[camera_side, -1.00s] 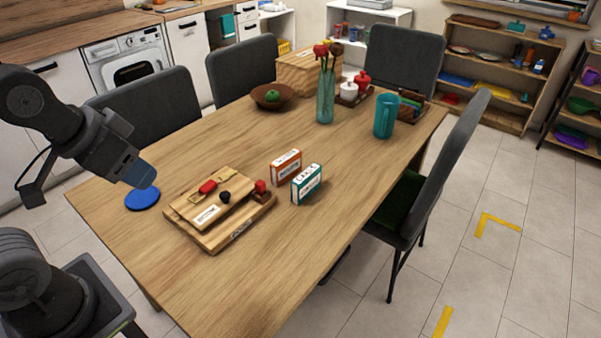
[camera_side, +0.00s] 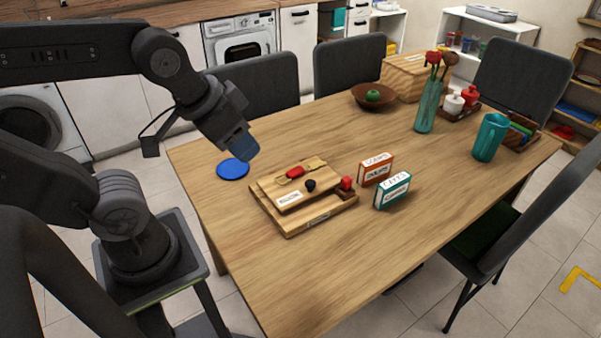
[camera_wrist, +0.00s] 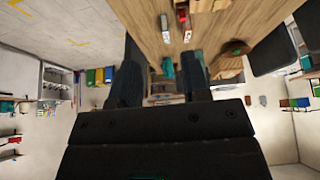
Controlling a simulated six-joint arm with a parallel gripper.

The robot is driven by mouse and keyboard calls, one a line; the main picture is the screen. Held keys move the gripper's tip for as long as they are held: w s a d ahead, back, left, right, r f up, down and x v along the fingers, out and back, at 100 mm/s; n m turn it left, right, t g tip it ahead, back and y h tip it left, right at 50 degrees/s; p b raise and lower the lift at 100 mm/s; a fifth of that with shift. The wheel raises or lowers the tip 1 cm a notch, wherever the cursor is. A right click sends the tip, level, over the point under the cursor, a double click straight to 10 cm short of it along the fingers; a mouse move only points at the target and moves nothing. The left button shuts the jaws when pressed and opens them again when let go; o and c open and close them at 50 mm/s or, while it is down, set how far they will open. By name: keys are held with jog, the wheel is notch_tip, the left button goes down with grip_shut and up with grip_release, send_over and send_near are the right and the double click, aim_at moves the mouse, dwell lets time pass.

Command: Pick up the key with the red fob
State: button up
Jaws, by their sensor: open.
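The key with the red fob (camera_side: 295,173) lies on a small light wooden board (camera_side: 272,192), which rests on a larger wooden board (camera_side: 318,218) on the table. A black knob (camera_side: 310,186) and a white label (camera_side: 289,197) are on the small board beside the key. My gripper (camera_side: 244,152) is above the table to the left of the boards, near the blue disc, apart from the key and with nothing visible in it. In the wrist view its two dark fingers (camera_wrist: 162,82) stand apart. I cannot make out the key in the wrist view.
A blue disc (camera_side: 233,169) lies below my gripper. A red piece on a small brown block (camera_side: 347,192) sits at the larger board's right end. An orange box (camera_side: 376,169) and a teal box (camera_side: 392,191) stand right of it. The table's front is clear.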

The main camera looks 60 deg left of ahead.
jog(key=shift+o, duration=0.3)
jog(key=o, duration=0.3)
jog(key=n+g, duration=0.1)
jog(key=g, duration=0.5)
send_over(298, 169)
notch_tip(298, 169, down, 14)
notch_tip(298, 169, down, 14)
jog(key=shift+f, duration=0.1)
